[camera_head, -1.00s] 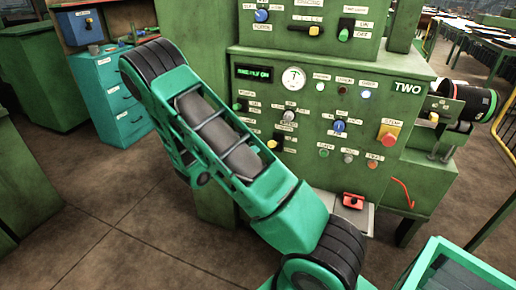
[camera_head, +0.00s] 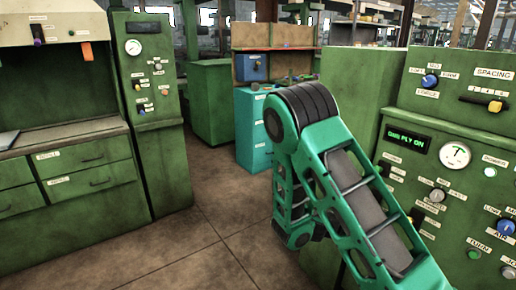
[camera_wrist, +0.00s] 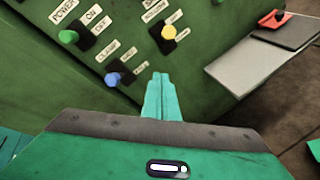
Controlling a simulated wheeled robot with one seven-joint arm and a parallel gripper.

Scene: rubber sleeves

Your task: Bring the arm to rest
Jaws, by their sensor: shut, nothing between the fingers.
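My gripper (camera_wrist: 160,92) shows in the wrist view with its two teal fingers together and nothing between them. The fingers point towards the lower front of a green machine panel (camera_wrist: 130,40), below its labelled switches. I cannot tell the exact gap to the panel. In the head view my teal arm (camera_head: 345,195) is bent, with its dark-banded joint high in the middle and its links running down to the lower right. The gripper itself is out of the head view.
The green machine (camera_head: 450,165) with gauge, knobs and display stands close at the right. A teal drawer cabinet (camera_head: 250,130) stands behind my arm. A green workbench with drawers (camera_head: 85,170) stands left. Bare floor (camera_head: 190,245) lies between. A pale plate (camera_wrist: 245,70) shows in the wrist view.

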